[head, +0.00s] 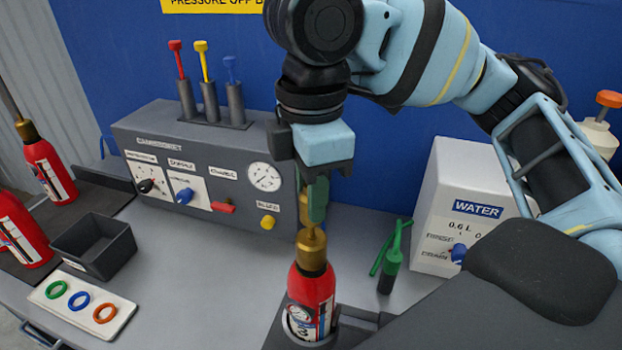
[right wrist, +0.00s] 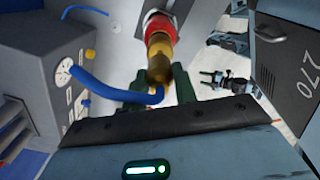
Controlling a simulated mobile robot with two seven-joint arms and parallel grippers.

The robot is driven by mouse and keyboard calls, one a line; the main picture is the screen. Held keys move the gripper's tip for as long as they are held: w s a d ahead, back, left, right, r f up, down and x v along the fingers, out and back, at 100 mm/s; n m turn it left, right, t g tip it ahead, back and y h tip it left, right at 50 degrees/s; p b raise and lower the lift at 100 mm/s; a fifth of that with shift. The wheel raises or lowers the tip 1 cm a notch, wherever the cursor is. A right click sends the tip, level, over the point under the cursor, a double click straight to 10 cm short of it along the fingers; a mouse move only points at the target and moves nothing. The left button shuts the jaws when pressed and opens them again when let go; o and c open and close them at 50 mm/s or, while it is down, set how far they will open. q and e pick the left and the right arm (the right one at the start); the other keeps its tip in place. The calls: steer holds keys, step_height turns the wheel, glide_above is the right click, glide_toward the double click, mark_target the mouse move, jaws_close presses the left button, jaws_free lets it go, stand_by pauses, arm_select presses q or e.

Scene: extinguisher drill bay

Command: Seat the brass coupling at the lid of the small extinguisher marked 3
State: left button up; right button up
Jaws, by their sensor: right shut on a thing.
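The small red extinguisher marked 3 (head: 322,290) stands upright in a dark holder at the front, with a brass lid (head: 312,255) on top. It also shows at the top of the right wrist view (right wrist: 158,22). My right gripper (head: 317,200) is directly above the lid, its green fingers pointing down, shut on the brass coupling (right wrist: 160,72). The fingers partly hide the coupling in the head view. Coupling and lid look in line and very close; I cannot tell whether it is fully seated. A dark claw-like shape in the right wrist view may be my left gripper (right wrist: 222,78).
A blue hose (right wrist: 108,92) runs to the coupling. The grey console (head: 205,165) stands behind left, the white water box (head: 468,205) right. A green tool (head: 391,262), an empty black tray (head: 92,245) and a plate with coloured rings (head: 50,297) lie around. More extinguishers (head: 50,172) stand left.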

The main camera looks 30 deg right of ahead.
steer(key=shift+f, duration=1.5)
steer(key=shift+f, duration=0.1)
steer(key=o, duration=1.1)
steer(key=shift+r, duration=3.95)
